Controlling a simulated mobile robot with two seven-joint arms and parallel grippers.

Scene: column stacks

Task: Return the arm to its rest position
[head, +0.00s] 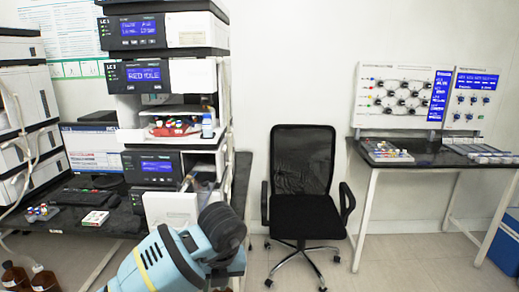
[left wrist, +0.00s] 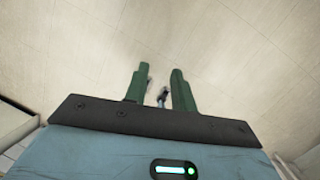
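My left arm (head: 165,262), light blue with a dark joint, comes up from the bottom of the head view in front of the left bench. I cannot make out its fingertips clearly there. In the left wrist view my left gripper (left wrist: 159,78) shows two green fingers standing apart, pointing over pale floor. A small dark and bluish thing (left wrist: 162,97) shows between them; I cannot tell what it is, and no held object is clear. My right gripper is in neither view.
A column stack of instruments (head: 150,75) stands on the dark left bench (head: 75,222), close to my arm. A black office chair (head: 303,185) stands mid-view. A dark table (head: 430,152) with racks is at right. Floor (head: 390,265) is clear in front of the chair.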

